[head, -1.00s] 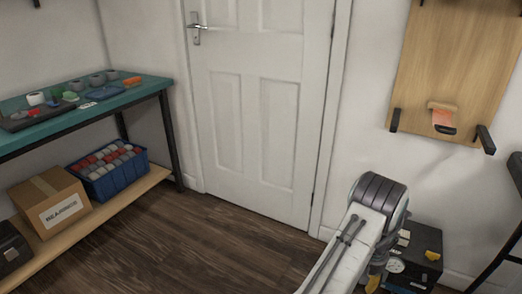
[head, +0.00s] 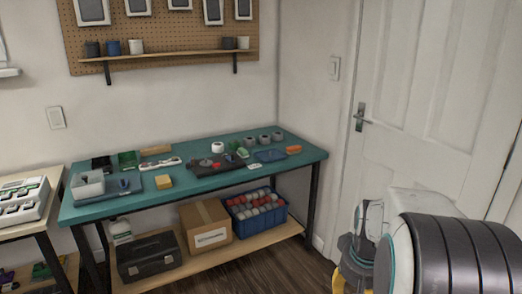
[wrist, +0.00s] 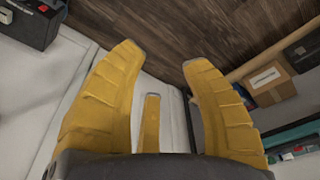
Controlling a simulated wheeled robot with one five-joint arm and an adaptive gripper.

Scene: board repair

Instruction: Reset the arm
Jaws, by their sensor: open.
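My gripper's yellow fingers show large in the wrist view (wrist: 160,85). They are spread wide apart with nothing between them, pointing toward the wood floor and the white door. In the head view, my gripper (head: 350,270) is at the bottom right, partly hidden by my arm. My arm is folded close in front of the camera, before the white door (head: 425,100). My gripper is clear of the bench and touches nothing that I can see.
A teal workbench (head: 215,182) with small parts and tools stands along the wall. Its lower shelf holds a black toolbox (head: 148,257), a cardboard box (head: 206,229) and a blue bin (head: 262,228). A pegboard (head: 180,35) hangs above. Dark floor (head: 290,272) is free before the bench.

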